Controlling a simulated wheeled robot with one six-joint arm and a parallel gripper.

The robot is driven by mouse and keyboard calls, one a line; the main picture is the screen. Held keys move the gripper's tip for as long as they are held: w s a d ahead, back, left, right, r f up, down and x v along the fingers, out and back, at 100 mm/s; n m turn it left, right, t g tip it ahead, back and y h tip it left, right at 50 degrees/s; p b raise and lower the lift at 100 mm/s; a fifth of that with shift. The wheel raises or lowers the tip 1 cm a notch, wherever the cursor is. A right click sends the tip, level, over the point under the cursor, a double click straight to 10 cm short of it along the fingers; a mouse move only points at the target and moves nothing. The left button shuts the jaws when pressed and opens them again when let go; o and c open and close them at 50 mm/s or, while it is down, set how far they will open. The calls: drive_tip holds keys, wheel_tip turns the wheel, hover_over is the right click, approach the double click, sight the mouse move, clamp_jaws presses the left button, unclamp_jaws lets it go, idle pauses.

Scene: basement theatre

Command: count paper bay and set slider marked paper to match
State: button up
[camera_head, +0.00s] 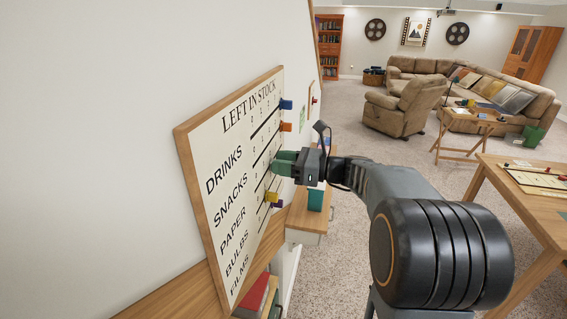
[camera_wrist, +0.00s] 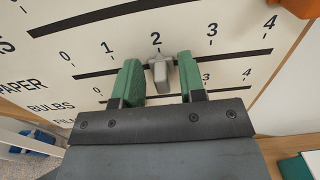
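The stock board (camera_head: 205,150), headed LEFT IN STOCK, is on the white wall with rows for drinks, snacks, paper, bulbs and films. My gripper (camera_head: 279,162) reaches its right part. In the wrist view, the grey paper slider (camera_wrist: 161,73) sits on its track just under the 2, on a scale from 0 to 4. My green fingers (camera_wrist: 160,60) stand either side of it, with narrow gaps showing, so they look open around it. In the head view my gripper hides this slider. I cannot make out the paper bay.
Blue (camera_head: 286,104), orange (camera_head: 285,127), yellow (camera_head: 272,196) and purple (camera_head: 277,202) sliders sit on the other rows. A wooden ledge (camera_head: 308,217) with a green item (camera_head: 315,198) is below. A wooden table (camera_head: 525,205) stands right, with carpet between.

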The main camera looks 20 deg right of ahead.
drive_tip(key=b+v, duration=0.2)
drive_tip(key=v, duration=1.1)
drive_tip(key=shift+s+d, duration=0.2)
drive_tip(key=shift+d, duration=0.15)
drive_tip(key=s+a+f+n+g+h, duration=0.1)
drive_tip(key=s+f+n+g+h, duration=0.1)
drive_tip(key=f+n+h, duration=0.35)
drive_tip(key=s+a+f+n+g+h, duration=0.1)
drive_tip(key=s+f+n+g+h, duration=0.1)
drive_tip(key=f, duration=0.7)
drive_tip(key=shift+s+a+f+n+g+h, duration=0.15)
drive_tip(key=shift+s+a+f+n+h, duration=0.25)
drive_tip(key=shift+s+a+n+h, duration=1.7)
drive_tip(key=shift+s+a+f+n+g+h, duration=0.1)
drive_tip(key=shift+s+a+f+n+h, duration=0.5)
drive_tip(key=shift+n, duration=2.75)
drive_tip(key=shift+s+a+f+n+g+h, duration=0.15)
drive_tip(key=shift+s+a+n+h, duration=1.6)
drive_tip(key=shift+n, duration=0.95)
